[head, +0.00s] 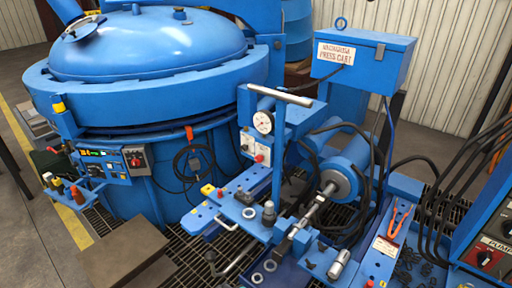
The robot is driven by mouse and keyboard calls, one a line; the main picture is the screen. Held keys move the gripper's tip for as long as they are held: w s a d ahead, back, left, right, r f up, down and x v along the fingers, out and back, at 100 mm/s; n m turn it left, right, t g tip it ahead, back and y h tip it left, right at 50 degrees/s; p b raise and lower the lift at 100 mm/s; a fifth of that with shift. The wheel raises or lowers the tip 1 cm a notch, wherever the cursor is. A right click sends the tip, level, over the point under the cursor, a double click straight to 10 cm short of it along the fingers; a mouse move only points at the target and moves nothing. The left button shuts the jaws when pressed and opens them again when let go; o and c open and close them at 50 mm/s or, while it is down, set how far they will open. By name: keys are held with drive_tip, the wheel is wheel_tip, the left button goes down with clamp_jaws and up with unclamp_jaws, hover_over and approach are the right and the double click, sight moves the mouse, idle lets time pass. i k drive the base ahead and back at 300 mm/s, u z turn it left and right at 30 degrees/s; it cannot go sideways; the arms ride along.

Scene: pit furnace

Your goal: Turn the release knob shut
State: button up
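No part in the head view is clearly marked as the release knob. A blue press cart (365,62) with a sign on its box stands right of centre. On its upright block is a round white gauge (263,122). Below the gauge is a small panel with small red and white controls (260,155), too small to read. My gripper does not show in this view.
A large blue furnace vessel (150,75) with a domed lid fills the left. Its control panel (130,160) has a red knob. A horizontal blue cylinder (345,175) with a metal rod and several black hoses crowd the right.

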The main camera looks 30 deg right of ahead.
sight(259, 158)
drive_tip(key=k, duration=0.65)
drive_tip(key=u, duration=0.55)
drive_tip(key=i, duration=1.2)
drive_tip(key=u, duration=0.5)
